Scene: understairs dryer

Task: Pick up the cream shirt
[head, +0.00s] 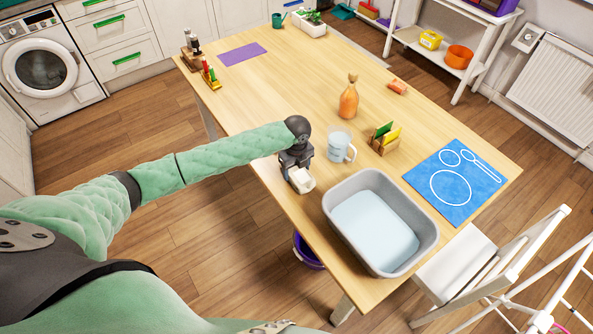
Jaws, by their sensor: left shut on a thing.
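My left arm reaches over the near edge of the wooden table (285,85). Its gripper (300,178) points down and is shut on the cream shirt (303,184). The shirt shows as a small, pale folded bundle at the fingertips, partly hidden by the gripper. It is by the table's near edge, left of the grey basin. I cannot tell whether it touches the tabletop. My right gripper is not in view.
A grey basin (341,192) with a pale blue inside stands right of the gripper. A glass mug (338,146), a wooden holder (383,147) and an orange bottle (349,100) stand beyond. A blue mat (470,188) lies right. The table's left-middle is clear.

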